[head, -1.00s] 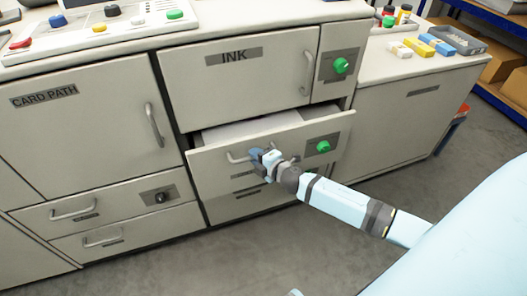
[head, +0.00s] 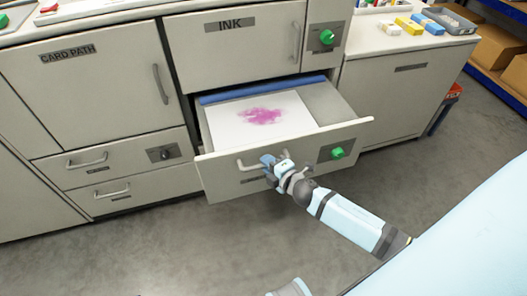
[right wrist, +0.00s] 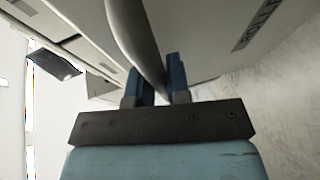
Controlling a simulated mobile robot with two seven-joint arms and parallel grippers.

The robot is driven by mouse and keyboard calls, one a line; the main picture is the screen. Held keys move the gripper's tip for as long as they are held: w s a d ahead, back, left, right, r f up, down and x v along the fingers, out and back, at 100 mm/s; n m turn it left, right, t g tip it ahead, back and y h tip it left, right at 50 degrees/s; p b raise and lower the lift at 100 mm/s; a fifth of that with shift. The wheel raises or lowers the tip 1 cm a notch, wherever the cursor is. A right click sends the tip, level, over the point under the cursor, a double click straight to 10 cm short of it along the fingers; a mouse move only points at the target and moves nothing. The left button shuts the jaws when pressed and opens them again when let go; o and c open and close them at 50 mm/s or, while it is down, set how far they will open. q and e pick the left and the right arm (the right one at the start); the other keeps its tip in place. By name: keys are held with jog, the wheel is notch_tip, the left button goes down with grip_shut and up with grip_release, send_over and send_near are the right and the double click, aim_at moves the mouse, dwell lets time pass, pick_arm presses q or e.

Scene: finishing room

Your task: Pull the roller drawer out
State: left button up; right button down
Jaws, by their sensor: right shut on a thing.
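The roller drawer (head: 222,180) stands well out of the cabinet, below the compartment marked INK. My right gripper (head: 272,163) is shut on the drawer's curved bar handle (head: 246,164), towards its right end. In the right wrist view the handle (right wrist: 135,35) passes between the two blue fingers, and part of a label shows on the drawer front (right wrist: 205,40). Inside the drawer lie a white sheet with a pink stain (head: 262,116) and a blue roller (head: 262,89) at the back. My left gripper is not in view.
A green knob (head: 337,153) sits on the drawer front's right side. The INK door (head: 235,55) above and the CARD PATH door (head: 90,95) at left are shut. Two small drawers (head: 115,150) at left are shut. The grey floor (head: 190,255) in front is clear.

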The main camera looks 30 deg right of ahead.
jog(key=shift+s+a, duration=0.2)
jog(key=shift+s, duration=0.6)
jog(key=shift+s+a, duration=0.2)
jog(key=shift+s, duration=0.65)
jog(key=shift+s+a, duration=0.2)
jog(key=shift+s, duration=0.6)
jog(key=c, duration=1.1)
grip_release()
jog(key=v, duration=1.3)
jog(key=shift+s, duration=0.4)
jog(key=shift+d, duration=0.15)
